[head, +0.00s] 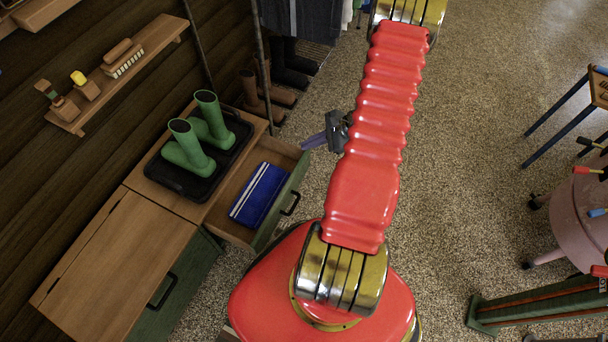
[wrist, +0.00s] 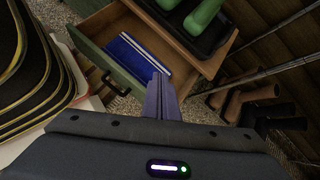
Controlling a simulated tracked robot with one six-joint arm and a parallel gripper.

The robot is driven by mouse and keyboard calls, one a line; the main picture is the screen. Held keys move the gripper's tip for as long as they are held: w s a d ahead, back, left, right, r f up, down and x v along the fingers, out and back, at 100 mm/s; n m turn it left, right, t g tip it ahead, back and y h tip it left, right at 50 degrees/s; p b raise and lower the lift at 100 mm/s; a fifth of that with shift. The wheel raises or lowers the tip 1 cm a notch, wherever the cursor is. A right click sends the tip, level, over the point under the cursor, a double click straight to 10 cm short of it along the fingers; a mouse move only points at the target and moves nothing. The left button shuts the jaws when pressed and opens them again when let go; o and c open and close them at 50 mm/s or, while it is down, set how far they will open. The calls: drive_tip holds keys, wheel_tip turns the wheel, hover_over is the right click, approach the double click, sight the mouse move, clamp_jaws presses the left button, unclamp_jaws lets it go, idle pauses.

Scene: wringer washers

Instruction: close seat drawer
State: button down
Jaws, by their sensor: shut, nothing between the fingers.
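The seat drawer (head: 280,203) is pulled out of the wooden bench, with a green front and a dark handle (head: 291,203). A folded blue cloth with white stripes (head: 258,194) lies inside it. My gripper (head: 312,141) is shut and empty, just beyond the far end of the drawer front in the head view. In the wrist view its purple fingers (wrist: 158,82) overlap the end of the drawer, and the green front (wrist: 105,66) and handle (wrist: 113,86) are to their left. I cannot tell whether the fingers touch the drawer.
Green boots (head: 203,135) stand on a black tray (head: 160,172) on the bench top. Brown boots (head: 251,95) stand on the floor past the bench. A lidded bench section (head: 118,248) is nearer. A pink tub (head: 575,215) is at the right. The speckled floor between is clear.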

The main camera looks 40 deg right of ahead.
drive_tip(key=s+d+f+m+h, duration=0.1)
drive_tip(key=s+f+m, duration=0.2)
drive_tip(key=f, duration=0.4)
drive_tip(key=s+d+f+m+t+h, duration=0.1)
drive_tip(key=s+d+f+m, duration=0.1)
drive_tip(key=s+f+m, duration=0.2)
wheel_tip(320, 180, down, 4)
drive_tip(key=shift+s+d+f+t, duration=0.2)
drive_tip(key=shift+s+d+t, duration=0.1)
drive_tip(key=shift+s, duration=0.65)
drive_tip(key=shift+w+a, duration=0.1)
approach(297, 175)
wheel_tip(297, 175, down, 3)
drive_tip(key=w, duration=0.2)
drive_tip(key=shift+w+a+f, duration=0.2)
drive_tip(key=shift+w+a, duration=0.45)
drive_tip(key=shift+w, duration=0.2)
